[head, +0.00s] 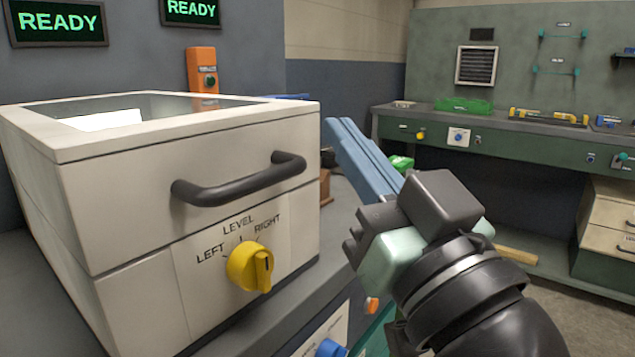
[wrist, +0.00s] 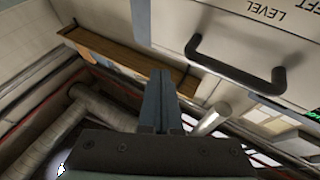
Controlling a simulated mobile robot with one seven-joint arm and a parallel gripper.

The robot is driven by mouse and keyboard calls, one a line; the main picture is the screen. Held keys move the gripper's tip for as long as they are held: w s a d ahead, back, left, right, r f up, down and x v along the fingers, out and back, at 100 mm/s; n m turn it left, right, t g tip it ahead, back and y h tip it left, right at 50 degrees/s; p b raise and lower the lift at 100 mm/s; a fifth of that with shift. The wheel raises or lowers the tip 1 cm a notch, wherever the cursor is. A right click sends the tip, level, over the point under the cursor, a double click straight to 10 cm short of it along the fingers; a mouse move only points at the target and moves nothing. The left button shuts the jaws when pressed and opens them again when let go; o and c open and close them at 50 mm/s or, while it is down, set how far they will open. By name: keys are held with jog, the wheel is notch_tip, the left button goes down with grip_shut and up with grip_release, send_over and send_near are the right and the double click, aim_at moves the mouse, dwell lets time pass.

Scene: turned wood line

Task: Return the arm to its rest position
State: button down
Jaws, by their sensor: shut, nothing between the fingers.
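My gripper (head: 338,128) is in the middle of the head view, at the end of my dark arm. Its two long blue fingers lie together, shut, with nothing between them. They point up and left, in front of the workbench area and just right of the cream machine (head: 120,190). The handle also shows in the head view (head: 240,182). Below it is a yellow knob (head: 250,266) marked LEFT, LEVEL and RIGHT; its exact setting is unclear.
Two READY signs (head: 58,22) hang above the machine, beside an orange switch box (head: 202,70). A green workbench (head: 510,134) with a green tray (head: 463,106) stands at the back right. A brown wooden strip (wrist: 120,52) lies near the fingers in the wrist view.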

jog(key=s+a+r+m+t+h+p, duration=0.1)
jog(key=s+a+r+m+t+h, duration=0.1)
jog(key=s+r+t+h, duration=0.25)
jog(key=s+a+r+m+t+h+p, duration=0.1)
jog(key=s+r+m+t+h+p, duration=0.15)
jog(key=r+h, duration=0.35)
notch_tip(320, 180, up, 37)
jog(key=y+p, duration=0.1)
jog(key=p, duration=3.4)
jog(key=shift+g, duration=0.3)
jog(key=shift+s+f+y, duration=0.1)
jog(key=shift+y, duration=0.15)
